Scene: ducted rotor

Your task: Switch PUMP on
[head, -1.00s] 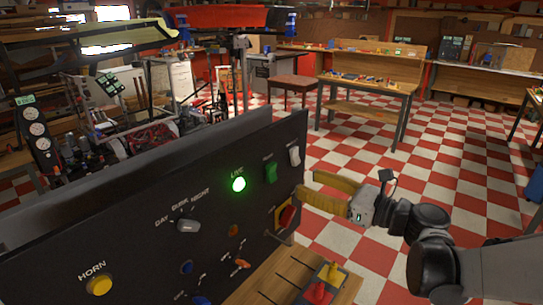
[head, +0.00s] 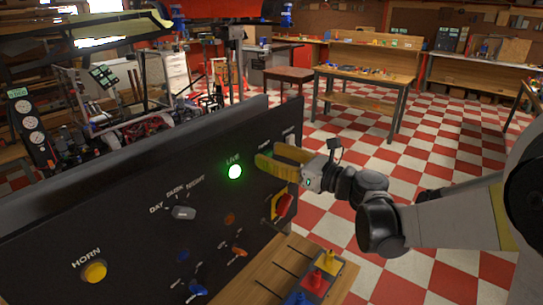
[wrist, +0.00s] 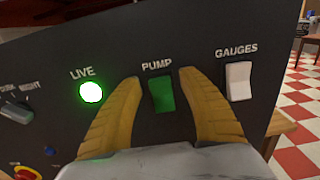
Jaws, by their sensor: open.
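The PUMP switch (wrist: 162,94) is a green rocker on the black panel (head: 120,225), under its PUMP label in the wrist view. My gripper (wrist: 158,82) has its two yellow fingers apart, one on each side of the green rocker, with nothing held between them. I cannot tell whether the fingertips touch the panel. In the head view my gripper (head: 258,158) reaches the panel from the right and hides the PUMP rocker. The LIVE lamp (head: 235,171) glows green to the left of the fingers.
The white GAUGES rocker (wrist: 239,81) sits close to the right of my right finger. A red switch on a yellow plate (head: 283,205) is below the gripper. The DAY/DUSK/NIGHT knob (head: 183,212) and yellow HORN button (head: 95,271) are farther left. A wooden shelf with coloured levers (head: 318,281) juts out below.

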